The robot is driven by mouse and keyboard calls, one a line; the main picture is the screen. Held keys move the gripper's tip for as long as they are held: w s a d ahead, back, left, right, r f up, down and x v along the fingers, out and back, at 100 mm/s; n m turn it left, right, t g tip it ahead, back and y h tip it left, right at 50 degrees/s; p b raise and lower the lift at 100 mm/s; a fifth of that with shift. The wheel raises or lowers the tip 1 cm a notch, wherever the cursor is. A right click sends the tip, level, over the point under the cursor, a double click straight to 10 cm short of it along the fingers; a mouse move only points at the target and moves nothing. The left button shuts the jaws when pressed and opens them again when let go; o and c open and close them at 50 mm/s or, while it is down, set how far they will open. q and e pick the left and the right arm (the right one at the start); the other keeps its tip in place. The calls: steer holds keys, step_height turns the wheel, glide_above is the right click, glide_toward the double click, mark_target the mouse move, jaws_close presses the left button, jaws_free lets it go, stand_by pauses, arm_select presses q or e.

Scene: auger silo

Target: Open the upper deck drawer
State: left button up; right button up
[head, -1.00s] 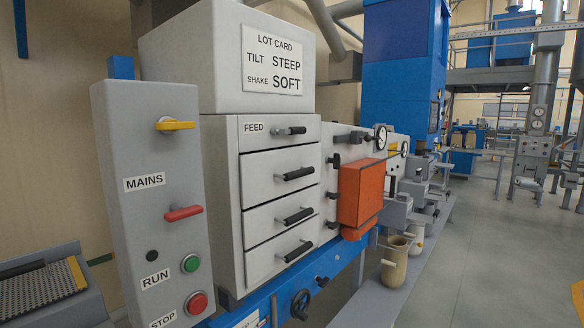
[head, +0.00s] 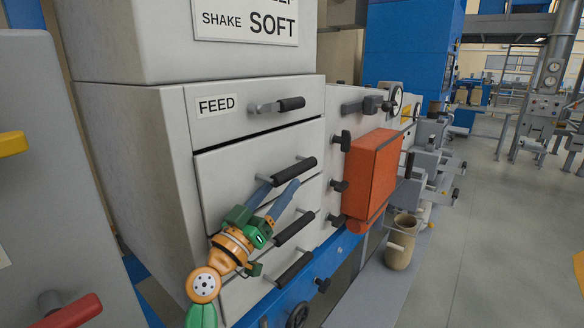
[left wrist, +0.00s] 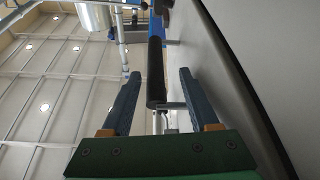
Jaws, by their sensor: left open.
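The light grey cabinet has a stack of drawers, all of which look shut. The top one (head: 235,122) bears the label FEED and has a black bar handle (head: 290,104). The drawer just below it (head: 228,163) has its own black bar handle (head: 300,171), which the left wrist view also seems to show as a dark bar (left wrist: 156,72). My left gripper (head: 278,184) is open at this second handle. In the left wrist view the bar lies between the two blue fingers (left wrist: 160,78), with no visible contact. My right gripper is not in view.
Two lower drawer handles (head: 295,229) (head: 295,268) sit close under my left gripper. An orange box (head: 371,178) and black knobs (head: 341,141) project to the right. The grey control panel (head: 40,200) stands at the left. Open floor lies at the right.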

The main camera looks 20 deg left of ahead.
mark_target(288, 174)
arm_select(q)
steer(key=r, duration=0.1)
steer(key=d+r, duration=0.1)
steer(key=shift+w+r+p, duration=0.15)
steer(key=shift+r+p, duration=0.2)
steer(key=shift+p, duration=0.05)
steer(key=shift+w+d+f, duration=0.1)
steer(key=shift+w+f, duration=0.1)
steer(key=shift+w, duration=1.3)
steer(key=shift+s+d+r, duration=0.1)
steer(key=shift+s, duration=0.15)
steer(key=shift+c, duration=0.5)
steer(key=shift+s, duration=0.1)
jaws_close()
